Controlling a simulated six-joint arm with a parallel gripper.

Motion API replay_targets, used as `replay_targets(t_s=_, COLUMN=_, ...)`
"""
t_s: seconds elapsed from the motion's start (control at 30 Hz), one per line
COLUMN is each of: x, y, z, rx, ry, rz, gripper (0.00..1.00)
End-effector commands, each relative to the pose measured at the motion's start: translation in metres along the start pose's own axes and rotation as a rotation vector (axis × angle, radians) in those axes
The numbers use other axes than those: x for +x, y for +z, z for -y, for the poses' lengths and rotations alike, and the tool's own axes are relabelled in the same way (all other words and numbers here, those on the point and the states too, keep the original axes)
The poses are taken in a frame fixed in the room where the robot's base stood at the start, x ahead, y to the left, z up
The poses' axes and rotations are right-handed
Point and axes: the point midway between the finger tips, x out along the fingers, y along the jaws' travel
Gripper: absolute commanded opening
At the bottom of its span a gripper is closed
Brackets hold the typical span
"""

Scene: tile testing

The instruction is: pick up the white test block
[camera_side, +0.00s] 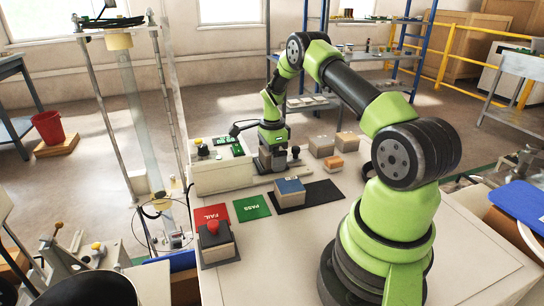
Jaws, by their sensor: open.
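My gripper (272,158) points down at the far left part of the white table, over a dark base plate. Its fingers are small and partly hidden, and they are open. I cannot make out a plainly white test block. A block with a blue top and pale sides (289,190) rests on a black mat (322,194), in front of my gripper and apart from it. Two tan blocks (321,146) (347,141) and a smaller orange-tan block (333,162) stand to the right of my gripper.
A red FAIL mat (211,214) and a green PASS mat (251,208) lie left of the black mat. A control box with green panels (222,175) is left of my gripper.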

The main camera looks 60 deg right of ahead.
Motion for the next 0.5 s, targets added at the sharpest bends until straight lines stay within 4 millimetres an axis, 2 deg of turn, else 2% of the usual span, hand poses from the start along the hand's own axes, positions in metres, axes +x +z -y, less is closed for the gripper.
replay_targets(t_s=0.13, x=-0.0004, y=0.0001, z=0.0002, rx=0.0, ry=-0.001, rz=0.0, gripper=0.94)
replay_targets(t_s=0.17, x=-0.0004, y=0.0001, z=0.0002, rx=0.0, ry=-0.001, rz=0.0, gripper=0.89)
replay_targets(t_s=0.43, x=-0.0007, y=0.0001, z=0.0001, rx=0.0, ry=0.0, rz=0.0, gripper=0.28)
replay_targets(t_s=0.5, x=-0.0012, y=0.0002, z=0.0005, rx=0.0, ry=-0.002, rz=0.0, gripper=0.28)
